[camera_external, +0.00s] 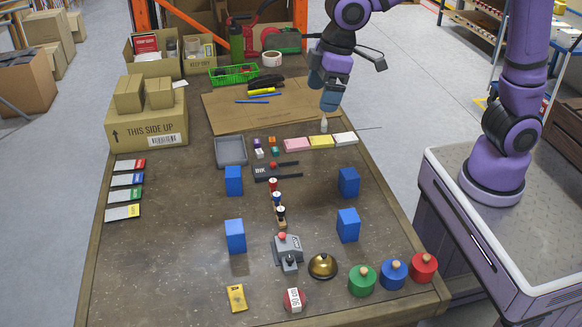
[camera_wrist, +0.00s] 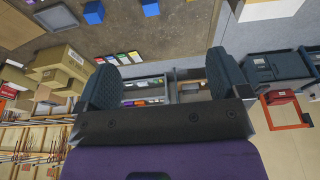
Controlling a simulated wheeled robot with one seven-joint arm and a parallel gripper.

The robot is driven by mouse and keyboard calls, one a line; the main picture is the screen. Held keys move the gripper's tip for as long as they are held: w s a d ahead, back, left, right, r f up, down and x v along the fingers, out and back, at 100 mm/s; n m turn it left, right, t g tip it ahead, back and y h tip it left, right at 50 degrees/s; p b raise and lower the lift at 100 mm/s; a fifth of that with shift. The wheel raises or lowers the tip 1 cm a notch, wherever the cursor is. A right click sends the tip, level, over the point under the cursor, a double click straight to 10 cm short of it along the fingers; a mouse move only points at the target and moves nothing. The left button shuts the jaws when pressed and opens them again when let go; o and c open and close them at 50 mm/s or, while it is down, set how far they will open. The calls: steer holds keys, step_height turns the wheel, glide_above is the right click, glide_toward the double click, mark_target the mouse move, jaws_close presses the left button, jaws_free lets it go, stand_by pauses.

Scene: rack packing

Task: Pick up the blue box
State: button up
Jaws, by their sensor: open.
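Several blue boxes stand upright on the table: one at left (camera_external: 234,181), one nearer front-left (camera_external: 235,237), one at right (camera_external: 348,182) and one at front right (camera_external: 348,225). Two blue boxes show at the top of the wrist view, one at left (camera_wrist: 94,13) and one beside it (camera_wrist: 150,8). My gripper (camera_external: 331,100) is above the back right part of the table, behind and apart from all the blue boxes. In the wrist view my gripper (camera_wrist: 166,76) has its two fingers wide apart with nothing held between them.
Colored sticky pads (camera_external: 321,142), a grey tray (camera_external: 230,152) and a black punch (camera_external: 276,172) lie mid-table. Cartons (camera_external: 147,127) stand back left.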

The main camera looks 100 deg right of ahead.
steer(key=w+d+f+g, duration=0.1)
steer(key=w+d+f, duration=0.2)
steer(key=w+f, duration=1.1)
steer(key=g, duration=0.2)
glide_above(234, 227)
step_height(234, 227, down, 20)
steer(key=shift+d+r, duration=0.1)
steer(key=shift+r, duration=0.1)
steer(key=shift+f, duration=5.55)
steer(key=c, duration=1.1)
